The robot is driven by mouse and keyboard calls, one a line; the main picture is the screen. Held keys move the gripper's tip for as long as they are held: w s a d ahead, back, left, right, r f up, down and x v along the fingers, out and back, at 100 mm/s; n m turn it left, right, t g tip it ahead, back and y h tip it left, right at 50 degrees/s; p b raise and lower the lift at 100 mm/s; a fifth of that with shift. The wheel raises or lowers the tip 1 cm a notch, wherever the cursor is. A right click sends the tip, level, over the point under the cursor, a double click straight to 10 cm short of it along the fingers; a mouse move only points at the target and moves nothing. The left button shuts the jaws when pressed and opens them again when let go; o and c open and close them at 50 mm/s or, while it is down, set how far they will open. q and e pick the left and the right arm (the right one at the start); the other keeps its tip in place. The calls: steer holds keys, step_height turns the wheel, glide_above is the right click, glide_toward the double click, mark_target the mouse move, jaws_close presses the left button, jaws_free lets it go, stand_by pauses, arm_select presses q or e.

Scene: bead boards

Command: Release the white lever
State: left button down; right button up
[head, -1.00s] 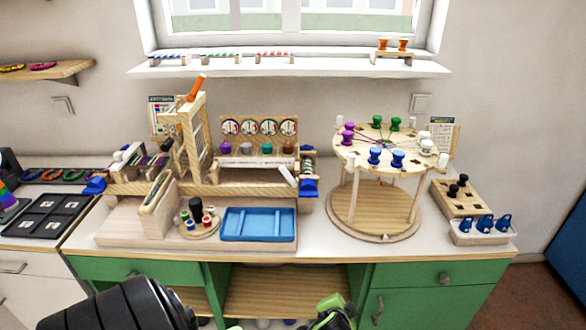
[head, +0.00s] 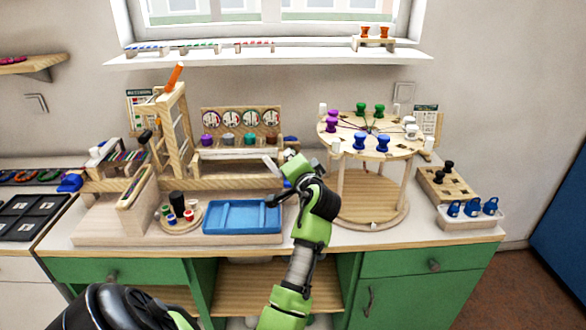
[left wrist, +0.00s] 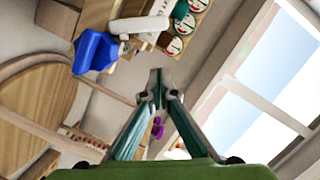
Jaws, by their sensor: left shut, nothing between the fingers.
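The white lever (head: 270,163) is a short pale bar at the right end of the wooden loom frame (head: 230,183), tilted down to the right. In the left wrist view the white lever (left wrist: 140,27) shows above the fingertips, beside a blue part (left wrist: 96,52). My left gripper (head: 273,200) is shut and empty, in front of the loom's right end and just below the lever. In the left wrist view its fingers (left wrist: 158,84) meet with nothing between them and show a gap to the lever. My right gripper is out of view.
A blue tray (head: 240,231) lies below the gripper. A round wooden carousel (head: 370,208) with coloured spools stands close on the right. A small spool holder (head: 181,226) is left of the tray. The table's front strip is clear.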

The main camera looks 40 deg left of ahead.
mark_target(265, 162)
arm_select(q)
steer(key=x, duration=0.1)
steer(key=b+x, duration=0.1)
steer(key=x, duration=0.1)
steer(key=shift+s+a+f, duration=0.1)
steer(key=shift+a+f, duration=0.1)
steer(key=shift+f, duration=0.15)
steer(key=shift+s+a+f, duration=0.4)
steer(key=shift+s+a, duration=0.05)
steer(key=shift+s, duration=0.1)
steer(key=shift+s+a+f, duration=0.4)
steer(key=shift+s, duration=0.2)
steer(key=s+a+n+p, duration=0.1)
steer(key=s+n+h+p, duration=0.1)
steer(key=n, duration=0.1)
steer(key=shift+a+f+n+t, duration=0.15)
steer(key=shift+a+n+t, duration=0.15)
steer(key=shift+a, duration=0.05)
steer(key=shift+s+a+f+n+p, duration=0.2)
steer(key=shift+f+n+p, duration=0.1)
steer(key=shift+f+n, duration=0.25)
steer(key=shift+r, duration=0.15)
